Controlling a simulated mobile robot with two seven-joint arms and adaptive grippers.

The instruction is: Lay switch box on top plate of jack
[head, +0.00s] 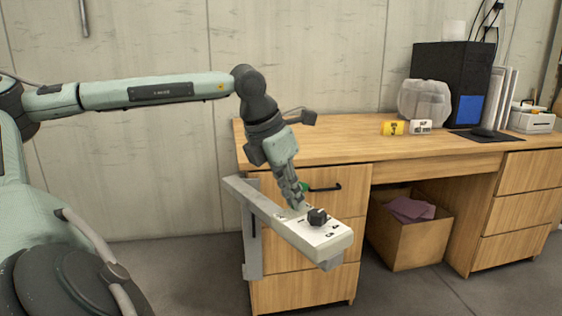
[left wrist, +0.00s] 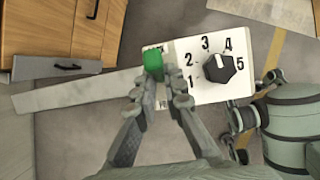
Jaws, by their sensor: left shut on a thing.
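The switch box (head: 323,238) is a white slab with a black knob (head: 317,216), held over the outer end of a grey metal bracket. In the left wrist view its white face (left wrist: 194,87) shows the numbers 1 to 5 around the knob (left wrist: 222,70). A green part (left wrist: 153,64) sits by its left edge. My left gripper (head: 296,203) points down and is shut on that end of the box; its fingertips (left wrist: 158,93) close just below the green part. I cannot tell whether the box touches the bracket. I cannot make out a jack or its top plate.
The grey bracket (head: 240,190) juts out before the desk drawers. The wooden desk (head: 340,135) carries a clear bag (head: 424,102), yellow (head: 392,128) and white (head: 420,127) small items, and a black box (head: 452,75). A cardboard box (head: 410,241) stands under it.

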